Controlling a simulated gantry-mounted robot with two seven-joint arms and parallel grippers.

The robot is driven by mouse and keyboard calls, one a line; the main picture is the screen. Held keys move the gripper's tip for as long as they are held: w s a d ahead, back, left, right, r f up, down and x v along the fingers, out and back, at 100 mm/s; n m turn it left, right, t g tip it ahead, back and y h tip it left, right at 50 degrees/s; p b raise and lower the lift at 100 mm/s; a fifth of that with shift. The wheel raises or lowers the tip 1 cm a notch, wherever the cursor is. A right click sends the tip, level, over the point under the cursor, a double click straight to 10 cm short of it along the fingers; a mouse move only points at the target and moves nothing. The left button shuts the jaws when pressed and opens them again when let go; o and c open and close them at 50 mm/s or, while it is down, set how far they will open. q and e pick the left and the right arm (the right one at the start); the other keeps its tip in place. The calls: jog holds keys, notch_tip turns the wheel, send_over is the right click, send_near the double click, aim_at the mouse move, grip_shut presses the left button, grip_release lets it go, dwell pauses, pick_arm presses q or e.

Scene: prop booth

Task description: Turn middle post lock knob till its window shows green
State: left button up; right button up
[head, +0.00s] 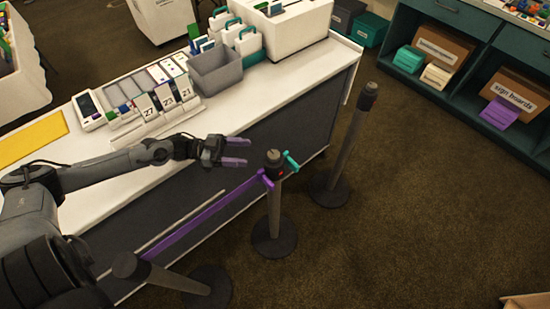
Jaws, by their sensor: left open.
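The middle post (274,208) stands upright on a round dark base in front of the white counter. Its lock knob (273,156) is on top of the dark head. A small red patch shows on the head's right side; I see no green there. A purple belt clip and a teal clip (290,160) sit on the head. My left gripper (236,152) is open and empty, its purple fingers pointing right toward the knob, a short way to its left and apart from it. My right gripper is not in view.
A purple belt (210,215) runs from the middle post to the near-left post (165,276). Another post (348,145) stands behind to the right. The white counter (150,150) holds number cards, a grey bin (216,70) and boxes. Open carpet lies to the right.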

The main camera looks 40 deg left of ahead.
aim_at(274, 154)
pick_arm(q)
jog(key=b+x, duration=0.2)
jog(key=x, duration=0.8)
jog(key=shift+w+d, duration=0.15)
jog(key=shift+w, duration=0.05)
jog(key=shift+c, duration=0.2)
